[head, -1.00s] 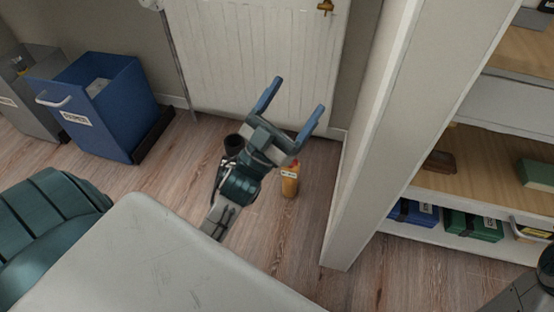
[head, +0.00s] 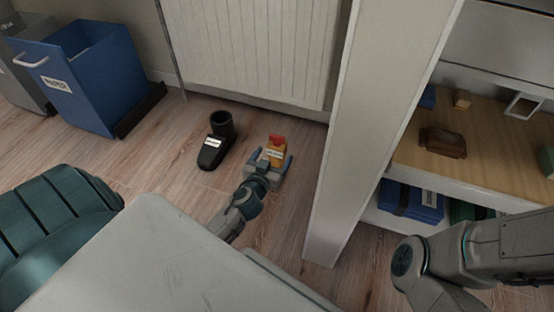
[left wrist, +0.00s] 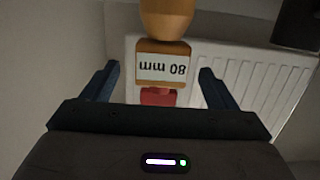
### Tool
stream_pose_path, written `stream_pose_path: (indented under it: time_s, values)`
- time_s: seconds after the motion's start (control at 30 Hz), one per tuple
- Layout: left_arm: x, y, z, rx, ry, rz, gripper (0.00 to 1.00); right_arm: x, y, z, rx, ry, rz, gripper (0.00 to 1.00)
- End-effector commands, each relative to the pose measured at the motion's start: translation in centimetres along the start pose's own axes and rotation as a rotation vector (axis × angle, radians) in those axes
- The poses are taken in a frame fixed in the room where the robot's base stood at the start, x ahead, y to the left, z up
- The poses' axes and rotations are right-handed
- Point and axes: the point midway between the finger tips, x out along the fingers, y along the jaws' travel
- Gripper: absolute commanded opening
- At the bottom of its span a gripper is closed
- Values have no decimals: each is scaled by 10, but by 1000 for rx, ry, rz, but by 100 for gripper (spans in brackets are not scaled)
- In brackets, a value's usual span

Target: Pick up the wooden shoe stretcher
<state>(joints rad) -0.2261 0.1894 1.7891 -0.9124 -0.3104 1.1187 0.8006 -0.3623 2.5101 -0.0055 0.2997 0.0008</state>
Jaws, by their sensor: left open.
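The wooden shoe stretcher (head: 275,154) stands on the floor in front of the radiator, orange-brown with a red top and a white label. In the left wrist view the stretcher (left wrist: 164,48) appears upside down, its label reading "80 mm". My left gripper (head: 270,158) is open, with blue fingers on either side of the stretcher's near end. In the wrist view the stretcher's red part and label lie between the fingertips, with a gap on each side; no contact shows. My right arm enters at the lower right, its gripper out of view.
The radiator (head: 255,50) is behind and a white upright panel (head: 365,120) is close on the right. A blue bin (head: 85,75) is at the far left. Shelves with boxes are right.

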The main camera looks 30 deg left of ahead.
Motion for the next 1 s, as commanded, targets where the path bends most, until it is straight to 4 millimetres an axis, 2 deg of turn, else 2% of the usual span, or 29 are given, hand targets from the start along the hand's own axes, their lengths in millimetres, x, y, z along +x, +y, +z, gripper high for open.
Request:
stream_pose_path:
  time_s: [0.17, 0.5, 0.8, 1.0]
  values:
    - [14, 0, -1, -1, 1, 1, 80, -2, 0, -1, 0, 0, 0, 96]
    - [59, -2, -6, -1, 2, 2, 80, -10, 3, -5, 0, -1, 0, 96]
    - [63, -2, -6, -1, 1, 2, 80, -10, 3, -5, 0, -1, 0, 96]
    - [63, -2, -6, -1, 1, 2, 41, -10, 3, -5, 0, -2, 0, 96]
